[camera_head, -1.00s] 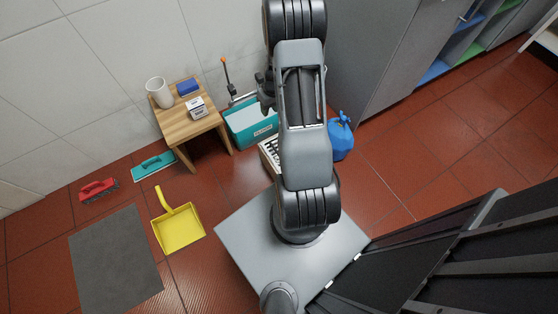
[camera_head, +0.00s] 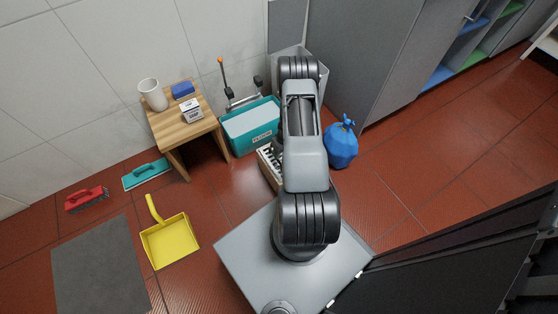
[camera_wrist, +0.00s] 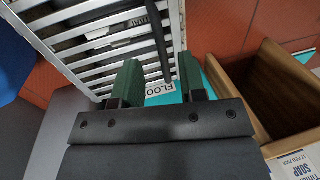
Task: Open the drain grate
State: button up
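A pale slatted grate (camera_head: 266,166) shows beside my arm in the head view, mostly hidden by it. In the wrist view the slatted grate (camera_wrist: 95,45) fills the upper left, with dark gaps between its bars. My gripper (camera_wrist: 160,78) has two green fingers spread apart, with no object clamped between them. The fingertips appear close to the grate's lower right edge; contact cannot be told. A thin dark rod (camera_wrist: 158,40) crosses the grate and ends between the fingers in the picture; whether it belongs to the grate is unclear. My gripper is hidden in the head view.
A teal tub (camera_head: 252,135) labelled FLOOR stands behind the grate. A wooden stool (camera_head: 187,125) holds a cup, a blue block and a soap box (camera_head: 192,110). A blue bag (camera_head: 341,146) stands right of my arm. A yellow dustpan (camera_head: 170,240) lies on the floor.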

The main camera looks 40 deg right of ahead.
jog(key=shift+w+a+f+b, duration=0.1)
jog(key=shift+a+f+b, duration=0.1)
jog(key=shift+f, duration=0.5)
jog(key=shift+s+a+f+b, duration=0.1)
jog(key=shift+f+b, duration=0.05)
jog(key=shift+f, duration=0.5)
jog(key=shift+w+a+f+b, duration=0.1)
jog(key=shift+f+b, duration=0.1)
jog(key=shift+f, duration=0.5)
grip_shut()
